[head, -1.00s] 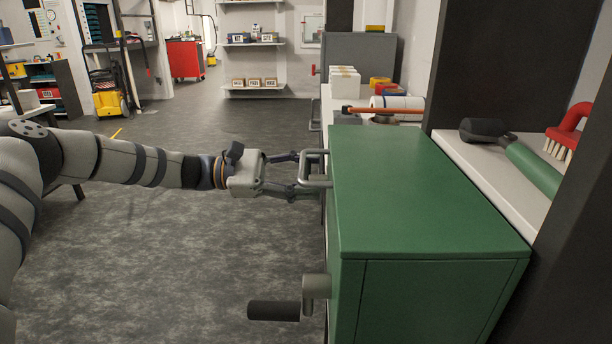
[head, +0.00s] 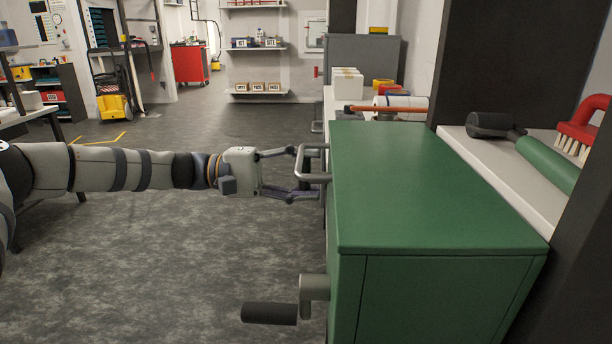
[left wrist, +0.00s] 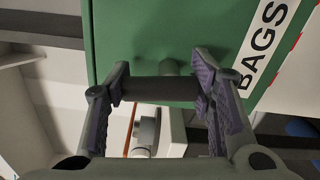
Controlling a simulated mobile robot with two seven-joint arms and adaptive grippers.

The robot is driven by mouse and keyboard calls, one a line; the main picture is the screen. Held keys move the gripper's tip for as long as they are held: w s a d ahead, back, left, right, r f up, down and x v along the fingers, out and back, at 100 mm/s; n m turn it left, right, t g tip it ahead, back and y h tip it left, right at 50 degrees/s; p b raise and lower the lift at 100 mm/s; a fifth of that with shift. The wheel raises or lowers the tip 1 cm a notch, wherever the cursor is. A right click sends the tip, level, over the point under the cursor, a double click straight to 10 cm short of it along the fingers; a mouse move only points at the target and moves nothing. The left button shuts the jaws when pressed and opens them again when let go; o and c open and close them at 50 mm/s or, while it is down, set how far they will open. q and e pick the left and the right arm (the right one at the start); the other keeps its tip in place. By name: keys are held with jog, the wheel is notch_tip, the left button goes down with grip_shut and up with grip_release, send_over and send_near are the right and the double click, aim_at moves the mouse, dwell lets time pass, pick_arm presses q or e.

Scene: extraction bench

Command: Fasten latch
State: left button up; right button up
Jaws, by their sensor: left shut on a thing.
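A green cabinet (head: 430,195) fills the right half of the head view. A grey bar handle (head: 304,164) stands out from its left-facing side, and a lever latch with a dark grip (head: 270,314) sits nearer me on that same side. My left gripper (head: 308,176) is at the bar handle. In the left wrist view, my left gripper (left wrist: 160,80) is shut with its fingers at the two ends of a grey bar (left wrist: 158,90), in front of the green face (left wrist: 150,35). The fingertips are partly hidden behind the handle in the head view. My right gripper is not in view.
White boxes (head: 347,83) stand farther back. A dark pillar (head: 505,60) rises at right. The floor (head: 180,260) left of the cabinet is clear.

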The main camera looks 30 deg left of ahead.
pick_arm(q)
jog(key=shift+f+m, duration=0.1)
jog(key=shift+m, duration=0.7)
jog(key=shift+s+m, duration=0.1)
jog(key=shift+m, duration=0.2)
jog(key=o, duration=1.2)
jog(key=v, duration=1.2)
jog(key=shift+d, duration=0.1)
